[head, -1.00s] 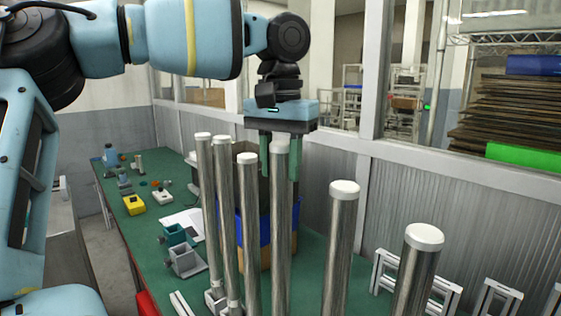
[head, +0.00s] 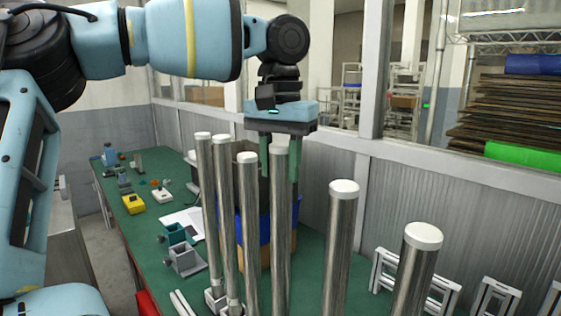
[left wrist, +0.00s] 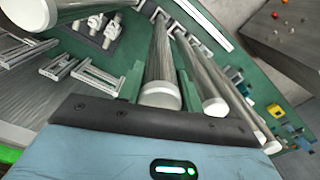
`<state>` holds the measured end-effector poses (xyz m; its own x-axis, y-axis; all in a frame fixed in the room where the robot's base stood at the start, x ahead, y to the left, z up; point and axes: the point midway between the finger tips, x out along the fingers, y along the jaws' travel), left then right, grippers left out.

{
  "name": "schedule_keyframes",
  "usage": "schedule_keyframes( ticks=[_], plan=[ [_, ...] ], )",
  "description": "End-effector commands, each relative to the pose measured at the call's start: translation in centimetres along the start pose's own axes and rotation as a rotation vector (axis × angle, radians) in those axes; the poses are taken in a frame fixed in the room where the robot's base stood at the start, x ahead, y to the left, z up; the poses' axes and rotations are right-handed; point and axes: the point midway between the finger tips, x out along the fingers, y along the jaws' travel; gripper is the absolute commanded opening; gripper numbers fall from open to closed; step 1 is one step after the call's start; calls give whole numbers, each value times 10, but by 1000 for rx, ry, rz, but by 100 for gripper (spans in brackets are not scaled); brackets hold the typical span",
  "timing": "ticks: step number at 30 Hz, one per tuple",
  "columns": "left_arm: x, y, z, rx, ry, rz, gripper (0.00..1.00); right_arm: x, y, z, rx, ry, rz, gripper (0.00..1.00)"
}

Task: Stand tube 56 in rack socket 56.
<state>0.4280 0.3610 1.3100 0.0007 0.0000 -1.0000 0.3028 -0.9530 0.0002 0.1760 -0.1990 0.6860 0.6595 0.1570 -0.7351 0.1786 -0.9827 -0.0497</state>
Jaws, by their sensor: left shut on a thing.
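Several tall steel tubes with white caps stand upright in the head view. My left gripper (head: 279,168) points down with its green fingers on either side of the top of one tube (head: 279,230), and it is shut on that tube. In the left wrist view the held tube (left wrist: 162,65) runs between the fingers (left wrist: 158,88), its white end close to the palm. No number is readable, so I cannot tell which tube is 56. Socket 56 cannot be made out; grey clamp-like bases (head: 216,297) show at the feet of the left tubes. My right gripper is not in view.
Other tubes stand close on the left (head: 247,220) and on the right (head: 341,240) and (head: 418,265). A blue bin (head: 252,225) is behind them. The green bench (head: 150,225) carries small fixtures and a yellow box (head: 133,204). Metal frames (head: 400,285) stand at right.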

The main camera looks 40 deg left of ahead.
Motion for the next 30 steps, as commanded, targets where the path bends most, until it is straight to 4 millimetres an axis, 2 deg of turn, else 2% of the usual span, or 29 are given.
schedule_keyframes(
  ticks=[17, 18, 20, 30],
  plan=[
    [8, 0, 0, 0, 3, 1, 0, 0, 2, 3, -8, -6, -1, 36],
    [9, 0, 0, 0, 3, 1, 37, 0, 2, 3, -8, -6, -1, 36],
    [8, 0, 0, 0, 3, 1, 45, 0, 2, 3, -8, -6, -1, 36],
    [7, 0, 0, -1, 0, 0, 45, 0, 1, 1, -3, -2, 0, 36]
  ],
)
